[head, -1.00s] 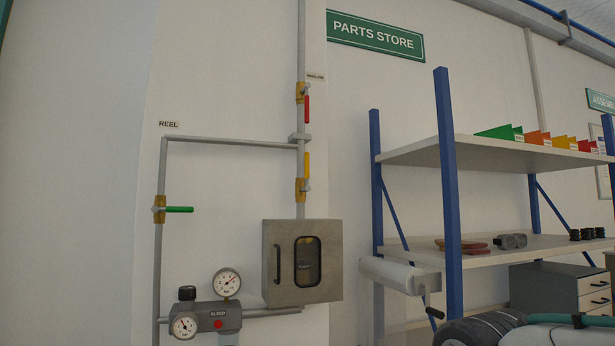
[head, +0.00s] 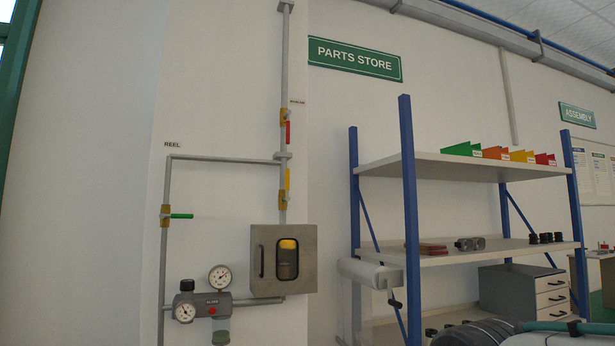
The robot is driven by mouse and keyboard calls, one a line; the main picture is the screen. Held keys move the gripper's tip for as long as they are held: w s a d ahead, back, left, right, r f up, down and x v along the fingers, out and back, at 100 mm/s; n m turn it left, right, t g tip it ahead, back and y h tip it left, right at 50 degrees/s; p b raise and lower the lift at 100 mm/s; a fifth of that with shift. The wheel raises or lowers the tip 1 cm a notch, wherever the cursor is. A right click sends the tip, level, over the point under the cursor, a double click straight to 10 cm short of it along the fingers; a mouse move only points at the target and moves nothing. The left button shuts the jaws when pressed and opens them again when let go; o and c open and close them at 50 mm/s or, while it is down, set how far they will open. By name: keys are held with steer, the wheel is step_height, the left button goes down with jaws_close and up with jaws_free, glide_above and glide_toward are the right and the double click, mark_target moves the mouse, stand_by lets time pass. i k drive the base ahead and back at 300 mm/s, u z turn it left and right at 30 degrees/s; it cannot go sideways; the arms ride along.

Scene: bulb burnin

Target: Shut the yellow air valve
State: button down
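The yellow air valve (head: 288,181) is on the vertical grey pipe on the wall, just above a grey metal box with a window. Its yellow handle points up along the pipe, in line with it. A red-handled valve (head: 287,130) sits higher on the same pipe, its handle also along the pipe. A green-handled valve (head: 180,216) is on the left pipe, its handle sticking out sideways across the pipe. My gripper is not in view.
The grey box (head: 262,292) has a closed door with a handle; something yellow shows in its window. Gauges (head: 220,277) and a grey regulator block stand at lower left. A blue-posted shelf (head: 470,168) stands to the right. Bare wall is left of the pipes.

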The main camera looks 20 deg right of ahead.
mark_target(287, 199)
steer(key=z, duration=0.45)
steer(key=i, duration=1.05)
steer(key=u, duration=0.45)
